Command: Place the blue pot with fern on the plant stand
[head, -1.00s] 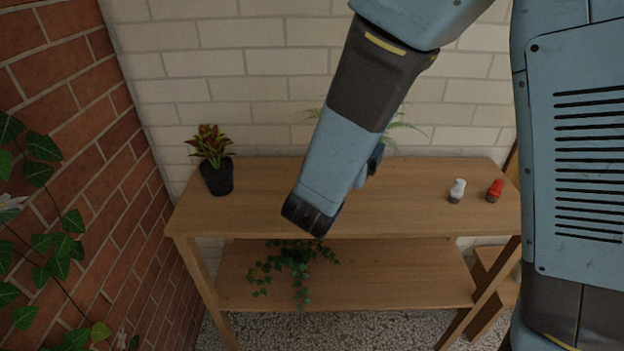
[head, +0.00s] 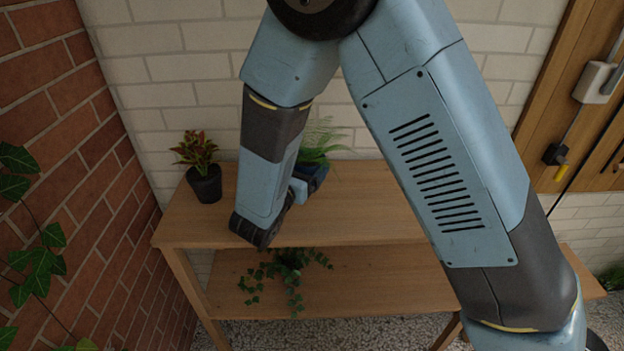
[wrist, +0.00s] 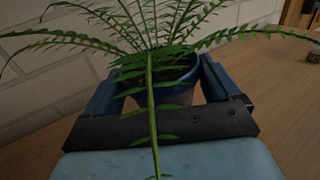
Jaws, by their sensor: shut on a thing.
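The blue pot (wrist: 176,94) holds a green fern (wrist: 150,40) with long arching fronds. My gripper (wrist: 160,84) is shut around the pot, with a blue finger on each side. In the head view the fern (head: 322,140) shows behind my forearm, near the wall at the back of the wooden two-level bench (head: 370,215); my arm hides most of the pot. I cannot tell whether the pot touches the bench top. I cannot tell for sure which wooden piece is the plant stand; a low wooden ledge (head: 590,285) shows at right.
A red-green plant in a black pot (head: 206,186) stands on the bench's left end. A trailing ivy (head: 288,268) sits on the lower shelf. Brick wall (head: 60,130) with ivy is at left, pale wall behind, a wooden door (head: 560,110) at right.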

